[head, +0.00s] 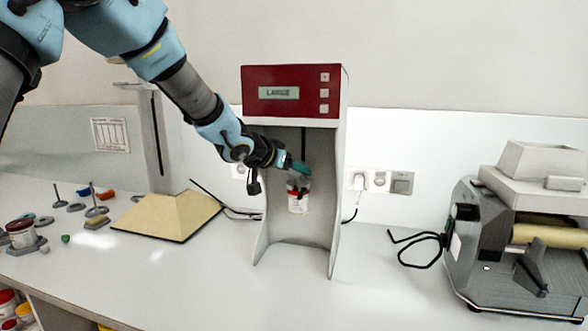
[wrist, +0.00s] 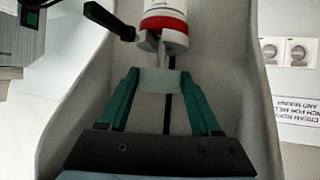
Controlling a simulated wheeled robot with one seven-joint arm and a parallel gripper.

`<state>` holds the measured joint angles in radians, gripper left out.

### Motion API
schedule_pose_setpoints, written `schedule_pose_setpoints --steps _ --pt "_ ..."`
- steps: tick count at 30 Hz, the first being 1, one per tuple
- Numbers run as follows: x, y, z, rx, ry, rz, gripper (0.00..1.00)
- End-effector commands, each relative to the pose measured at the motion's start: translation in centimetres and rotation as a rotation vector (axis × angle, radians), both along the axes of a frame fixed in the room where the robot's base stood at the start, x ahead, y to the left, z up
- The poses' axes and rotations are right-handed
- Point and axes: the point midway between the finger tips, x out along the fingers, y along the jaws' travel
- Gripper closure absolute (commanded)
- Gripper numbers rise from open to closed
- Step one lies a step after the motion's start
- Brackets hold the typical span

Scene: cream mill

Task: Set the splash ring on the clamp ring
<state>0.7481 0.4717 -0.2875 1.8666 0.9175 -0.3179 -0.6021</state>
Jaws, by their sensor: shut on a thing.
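My gripper (wrist: 160,82) has its teal fingers shut on a pale grey block (wrist: 160,86), which seems to be part of the splash ring. In the head view, my gripper (head: 298,168) is inside the tall stand, just above a white jar (head: 298,204) with a red band. The jar also shows at the top of the wrist view (wrist: 165,8), with grey prongs at its red end. A black handle (wrist: 108,20) beside it seems to belong to the clamp ring. The rings are mostly hidden; I cannot tell whether they touch.
The stand (head: 337,225) has side walls close around my gripper and a red head (head: 292,92) above. A roller machine (head: 525,240) stands at right, a beige sloped block (head: 170,215) at left. The bench front is clear.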

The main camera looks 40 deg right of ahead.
Motion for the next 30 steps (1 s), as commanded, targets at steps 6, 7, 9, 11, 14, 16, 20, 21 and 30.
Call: schedule_pose_setpoints --steps 6,7,9,11,14,16,20,21,30 --pt "0.0 0.0 0.0 0.000 0.000 0.000 0.87" --pt "0.0 0.0 0.0 0.000 0.000 0.000 0.87" --pt "0.0 0.0 -0.1 0.000 0.000 0.000 0.87" --pt "0.0 0.0 -0.3 0.000 0.000 0.000 0.87" --pt "0.0 0.0 -0.7 0.000 0.000 0.000 0.87" --pt "0.0 0.0 -1.1 0.000 0.000 0.000 0.87" --pt "0.0 0.0 -1.4 0.000 0.000 0.000 0.87" --pt "0.0 0.0 -1.4 0.000 0.000 0.000 0.87" --pt "0.0 0.0 -1.4 0.000 0.000 0.000 0.87"
